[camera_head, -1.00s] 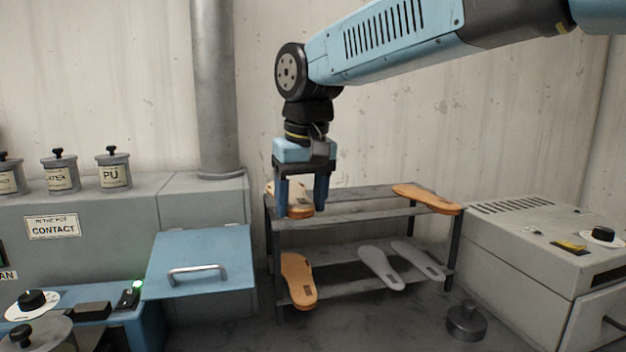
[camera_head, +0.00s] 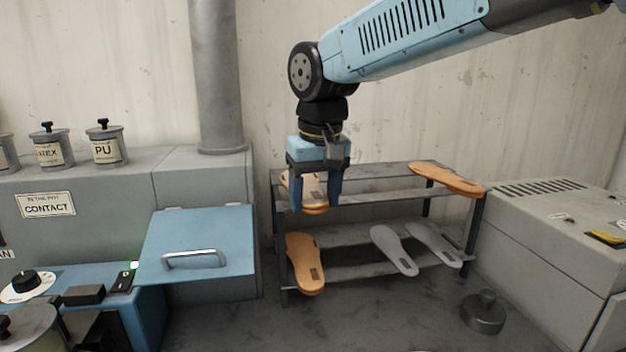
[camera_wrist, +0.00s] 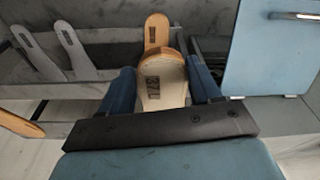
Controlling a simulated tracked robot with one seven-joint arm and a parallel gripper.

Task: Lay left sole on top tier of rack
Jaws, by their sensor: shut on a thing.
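My gripper (camera_head: 314,200) hangs at the left end of the rack (camera_head: 375,196), fingers pointing down. It is shut on a sole (camera_head: 310,205) with a pale top and tan edge. In the wrist view this sole (camera_wrist: 163,82) lies between the two blue fingers with a dark printed mark on it. It is at the height of the top tier; I cannot tell whether it touches the tier. Another tan sole (camera_head: 447,179) lies on the top tier at the right end. A tan sole (camera_head: 305,263) lies on the lower tier at the left.
Two grey insoles (camera_head: 395,250) (camera_head: 434,244) lie on the lower tier at the right. A blue lid with a handle (camera_head: 197,243) is left of the rack. A grey machine (camera_head: 555,240) stands to the right. A dark round weight (camera_head: 483,312) sits in front. The top tier's middle is clear.

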